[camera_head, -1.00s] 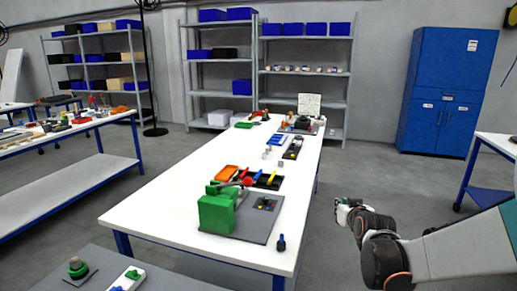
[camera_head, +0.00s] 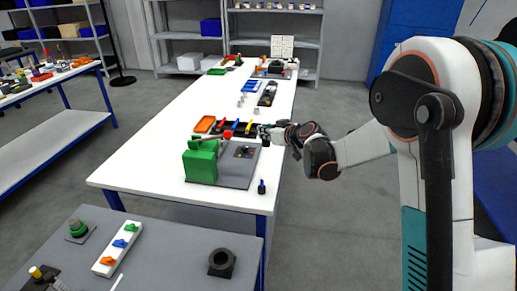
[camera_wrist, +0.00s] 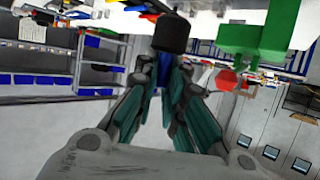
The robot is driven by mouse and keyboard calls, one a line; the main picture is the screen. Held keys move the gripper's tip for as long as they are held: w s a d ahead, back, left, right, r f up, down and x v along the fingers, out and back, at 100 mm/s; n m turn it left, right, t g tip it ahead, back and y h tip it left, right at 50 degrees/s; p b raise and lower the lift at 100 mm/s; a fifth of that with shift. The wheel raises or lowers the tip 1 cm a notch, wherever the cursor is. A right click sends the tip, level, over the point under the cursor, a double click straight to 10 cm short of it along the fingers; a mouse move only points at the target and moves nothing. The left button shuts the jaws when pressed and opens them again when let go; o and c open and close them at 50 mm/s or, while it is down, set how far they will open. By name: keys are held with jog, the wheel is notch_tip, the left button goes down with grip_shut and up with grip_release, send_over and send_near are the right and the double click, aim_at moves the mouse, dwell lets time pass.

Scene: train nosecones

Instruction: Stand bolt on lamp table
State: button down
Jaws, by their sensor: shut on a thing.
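My gripper (camera_head: 268,132) is over the right edge of the long white table (camera_head: 147,160), beside the grey plate of the green fixture. In the wrist view, my gripper (camera_wrist: 163,72) is shut on the bolt, whose black cylindrical end (camera_wrist: 172,34) shows beyond the fingertips. No lamp shows clearly, so I cannot tell which table is the lamp table.
The green fixture (camera_head: 200,162) stands left of my gripper on a grey plate. A small black-and-blue piece (camera_head: 262,187) stands near the white table's front right corner. A grey table (camera_head: 165,245) in front holds a green button (camera_head: 77,228), a switch strip (camera_head: 117,247) and a black ring-shaped block (camera_head: 222,263).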

notch_tip(320, 180, down, 15)
jog(key=b, duration=0.4)
jog(key=shift+f, duration=0.2)
jog(key=shift+f+b, duration=0.15)
jog(key=shift+b, duration=0.2)
jog(key=c, duration=1.7)
grip_release()
